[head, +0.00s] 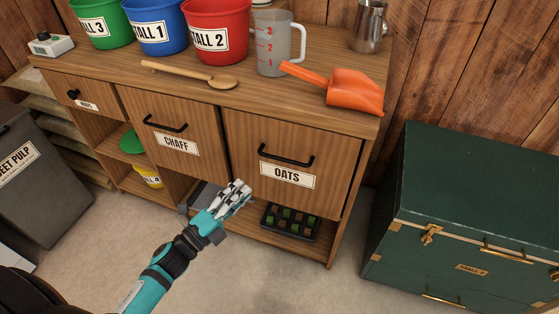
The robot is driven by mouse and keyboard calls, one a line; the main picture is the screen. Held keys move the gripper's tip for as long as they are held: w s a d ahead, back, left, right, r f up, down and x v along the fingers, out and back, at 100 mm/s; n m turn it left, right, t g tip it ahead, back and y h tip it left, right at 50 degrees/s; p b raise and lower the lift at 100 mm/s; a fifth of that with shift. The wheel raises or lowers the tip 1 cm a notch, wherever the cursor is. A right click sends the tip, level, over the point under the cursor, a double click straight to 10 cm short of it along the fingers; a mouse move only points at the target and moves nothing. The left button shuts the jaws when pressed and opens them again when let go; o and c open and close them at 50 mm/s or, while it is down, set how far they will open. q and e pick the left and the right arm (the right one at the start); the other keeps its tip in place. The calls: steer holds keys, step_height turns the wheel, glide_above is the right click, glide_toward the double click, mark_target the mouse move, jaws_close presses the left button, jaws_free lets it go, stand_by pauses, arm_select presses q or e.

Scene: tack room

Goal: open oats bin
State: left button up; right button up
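The oats bin (315,200) is a wooden front at the right of the cabinet, with a white OATS label (287,175) and a black bar handle (286,158) above it. Its front looks shut. My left gripper (241,191) is in front of the cabinet, below and left of the oats handle, near the bin's lower left corner. It does not hold the handle. Its fingers look close together, but their opening is not clear from this angle. My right gripper is not in view.
The chaff bin (190,152) is left of the oats bin. A dark tray (290,222) lies on the shelf below. A green trunk (465,210) stands at right. Floor in front is clear.

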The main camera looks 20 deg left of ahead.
mark_target(279, 159)
arm_select(q)
steer(key=x, duration=1.4)
steer(key=shift+w, duration=0.2)
jaws_close()
steer(key=shift+f, duration=0.1)
